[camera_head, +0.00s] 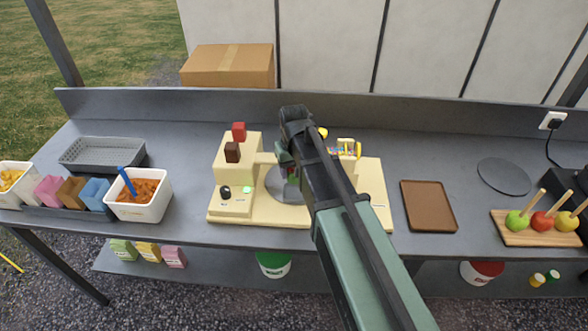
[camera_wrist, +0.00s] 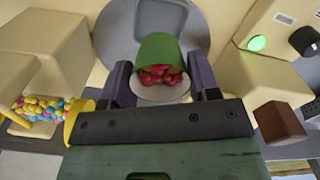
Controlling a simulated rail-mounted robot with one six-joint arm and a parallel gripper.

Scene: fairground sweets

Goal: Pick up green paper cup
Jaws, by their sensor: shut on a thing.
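The green paper cup (camera_wrist: 158,48) is in the middle of the wrist view, with red sweets inside and a pale rim or band towards the camera. My gripper (camera_wrist: 160,78) has one dark finger on each side of the cup and is shut on it. Behind the cup is the round grey plate (camera_wrist: 112,36) of the cream machine. I cannot tell whether the cup touches the plate. In the head view my gripper (camera_head: 288,158) is over the plate (camera_head: 285,195), and my arm hides most of the cup.
The cream machine (camera_head: 230,208) has a dark red-brown block, a red block and a lit green button. A yellow scoop or cup of coloured sweets (camera_wrist: 78,118) is close beside my gripper. A brown tray (camera_head: 428,206) and toffee apples are to the right; tubs (camera_head: 140,212) are to the left.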

